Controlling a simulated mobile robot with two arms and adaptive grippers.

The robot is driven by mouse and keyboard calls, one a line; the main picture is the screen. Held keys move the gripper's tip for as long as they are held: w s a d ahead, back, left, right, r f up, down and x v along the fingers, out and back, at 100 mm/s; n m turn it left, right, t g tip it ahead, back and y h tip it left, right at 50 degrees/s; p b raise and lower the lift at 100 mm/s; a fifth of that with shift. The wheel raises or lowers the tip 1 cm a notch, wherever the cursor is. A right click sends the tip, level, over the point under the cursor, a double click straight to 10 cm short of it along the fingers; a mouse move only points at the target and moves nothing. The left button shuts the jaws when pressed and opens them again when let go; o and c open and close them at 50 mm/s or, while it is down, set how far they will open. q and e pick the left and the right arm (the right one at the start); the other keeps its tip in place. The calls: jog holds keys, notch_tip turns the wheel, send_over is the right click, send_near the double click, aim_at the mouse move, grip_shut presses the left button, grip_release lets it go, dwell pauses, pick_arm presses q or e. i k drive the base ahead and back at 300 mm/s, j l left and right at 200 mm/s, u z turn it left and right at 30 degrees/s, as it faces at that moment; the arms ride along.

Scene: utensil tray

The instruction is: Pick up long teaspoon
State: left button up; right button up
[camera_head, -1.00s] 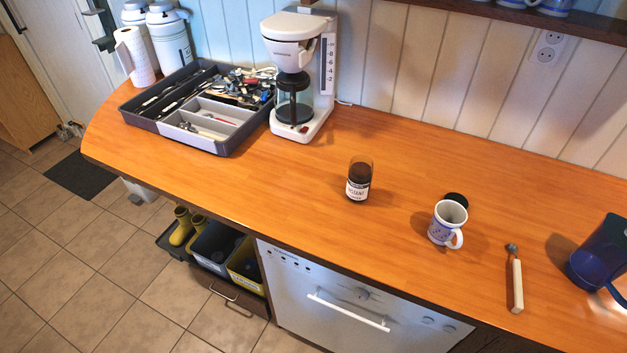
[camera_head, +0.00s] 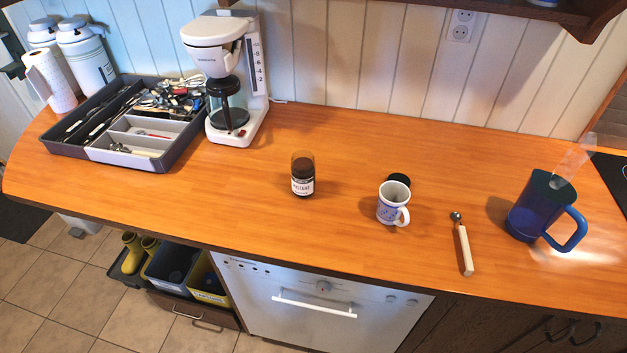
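A long teaspoon with a pale handle (camera_head: 464,248) and a small dark metal bowl lies on the wooden counter (camera_head: 340,235) at the right. Its bowl end points to the back and its handle end to the front edge. It lies between a white and blue mug and a blue pitcher, touching neither. Neither of my grippers is in view.
The mug (camera_head: 391,206) has a black lid (camera_head: 399,179) behind it. A dark jar (camera_head: 302,176) stands mid-counter. The blue pitcher (camera_head: 538,212) is at the right. A coffee maker (camera_head: 205,58) and utensil tray (camera_head: 181,155) stand at the left. The counter front is clear.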

aim_at(468, 256)
jog(key=z, duration=1.2)
